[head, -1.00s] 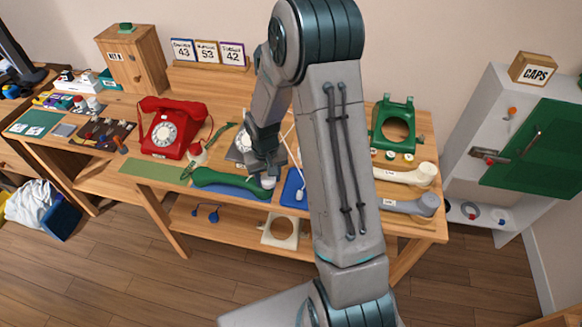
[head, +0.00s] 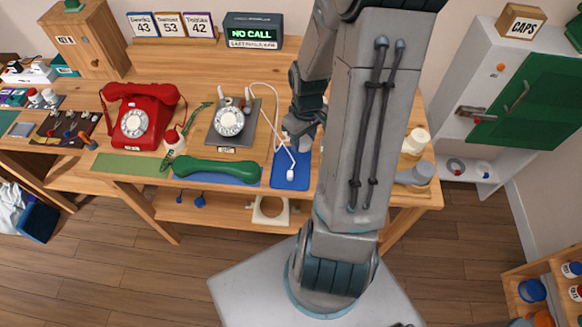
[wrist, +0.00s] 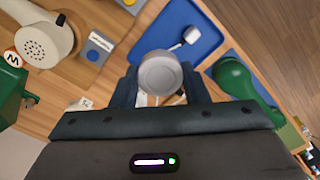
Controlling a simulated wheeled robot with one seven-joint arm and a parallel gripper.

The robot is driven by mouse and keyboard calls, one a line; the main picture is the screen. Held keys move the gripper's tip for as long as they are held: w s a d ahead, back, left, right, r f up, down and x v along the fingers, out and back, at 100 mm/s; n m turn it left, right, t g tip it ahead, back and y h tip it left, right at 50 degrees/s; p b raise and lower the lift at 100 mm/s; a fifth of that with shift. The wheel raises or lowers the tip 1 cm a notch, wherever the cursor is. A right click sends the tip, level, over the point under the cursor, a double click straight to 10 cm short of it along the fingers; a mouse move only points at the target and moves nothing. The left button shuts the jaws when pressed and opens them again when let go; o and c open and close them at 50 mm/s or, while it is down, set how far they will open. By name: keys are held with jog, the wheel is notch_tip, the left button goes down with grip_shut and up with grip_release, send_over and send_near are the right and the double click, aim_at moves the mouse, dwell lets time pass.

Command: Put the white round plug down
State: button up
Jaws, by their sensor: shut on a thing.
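The white round plug (wrist: 160,73) shows in the wrist view as a pale round piece between the two fingers. My gripper (wrist: 160,88) is shut on it. In the head view my gripper (head: 301,140) is low over the bench, by the upper right of the blue mat (head: 278,181). My arm hides part of that area, and I cannot tell whether the plug touches the bench. A white cord end (head: 291,175) lies on the blue mat, which also shows in the wrist view (wrist: 160,42).
A green handset (head: 217,171) lies left of the blue mat. A dial unit (head: 229,122) and a red phone (head: 142,118) stand farther left. In the wrist view a cream handset (wrist: 42,38) and a small tag with a blue dot (wrist: 97,49) lie to the left.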

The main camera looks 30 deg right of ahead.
jog(key=s+d+r+n, duration=0.1)
jog(key=s+d, duration=0.2)
jog(key=s, duration=0.4)
jog(key=b, duration=0.2)
send_over(292, 160)
notch_tip(292, 160, down, 7)
jog(key=shift+w+r, duration=0.1)
jog(key=shift+f, duration=2)
jog(key=shift+f, duration=0.2)
jog(key=o, duration=0.9)
